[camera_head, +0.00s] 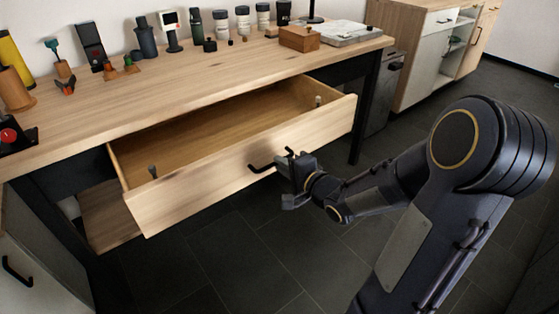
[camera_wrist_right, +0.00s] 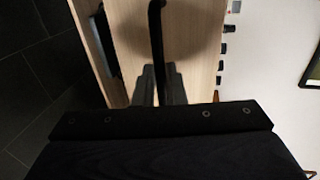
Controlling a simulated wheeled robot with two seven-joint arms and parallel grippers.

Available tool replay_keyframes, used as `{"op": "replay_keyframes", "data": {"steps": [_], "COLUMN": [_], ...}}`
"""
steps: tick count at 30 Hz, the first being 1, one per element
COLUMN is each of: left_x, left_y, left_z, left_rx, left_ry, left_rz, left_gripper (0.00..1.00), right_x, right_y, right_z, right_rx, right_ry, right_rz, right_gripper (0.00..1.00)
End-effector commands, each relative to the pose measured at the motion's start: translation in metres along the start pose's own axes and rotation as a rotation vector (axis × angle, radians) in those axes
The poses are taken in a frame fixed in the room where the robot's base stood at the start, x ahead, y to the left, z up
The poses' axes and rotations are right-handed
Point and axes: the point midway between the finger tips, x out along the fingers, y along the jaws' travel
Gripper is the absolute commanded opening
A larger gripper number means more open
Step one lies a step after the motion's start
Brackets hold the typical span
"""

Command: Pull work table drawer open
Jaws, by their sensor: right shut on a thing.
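The work table (camera_head: 190,97) has a wide wooden drawer (camera_head: 230,180) that stands pulled well out from under the top, with its inside in view. A black bar handle (camera_head: 262,168) is on the drawer front, right of its middle. My right gripper (camera_head: 288,160) is at the right part of this handle and shut on it. In the right wrist view the black handle (camera_wrist_right: 156,45) runs down between the two fingers (camera_wrist_right: 158,85) against the wooden front. The fingertips partly hide the handle's right end in the head view. My left gripper is not in view.
Jars, bottles, small tools and a wooden box (camera_head: 299,38) stand along the back of the tabletop. A cabinet (camera_head: 425,50) stands at the back right. The dark tiled floor (camera_head: 230,260) in front of the drawer is clear apart from my right arm.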

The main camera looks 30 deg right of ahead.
Motion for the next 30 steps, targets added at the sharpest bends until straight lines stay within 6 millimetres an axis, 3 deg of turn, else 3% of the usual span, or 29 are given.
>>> {"op": "replay_keyframes", "data": {"steps": [10, 11, 15, 25, 30], "left_x": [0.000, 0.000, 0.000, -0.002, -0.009], "left_y": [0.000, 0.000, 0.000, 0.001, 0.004], "left_z": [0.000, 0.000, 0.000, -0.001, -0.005], "left_rx": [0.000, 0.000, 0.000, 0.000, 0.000], "left_ry": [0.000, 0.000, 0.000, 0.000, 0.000], "left_rz": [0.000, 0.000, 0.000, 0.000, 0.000], "left_gripper": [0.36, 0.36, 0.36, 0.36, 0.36], "right_x": [-0.001, -0.001, -0.001, -0.004, -0.027], "right_y": [0.001, 0.001, 0.000, 0.000, -0.003], "right_z": [0.000, 0.000, 0.000, 0.000, -0.001], "right_rx": [0.000, 0.000, 0.000, 0.000, 0.001], "right_ry": [0.000, 0.000, 0.000, 0.001, 0.004], "right_rz": [0.001, 0.001, 0.001, 0.001, 0.001], "right_gripper": [0.00, 0.13, 0.32, 0.32, 0.32]}}
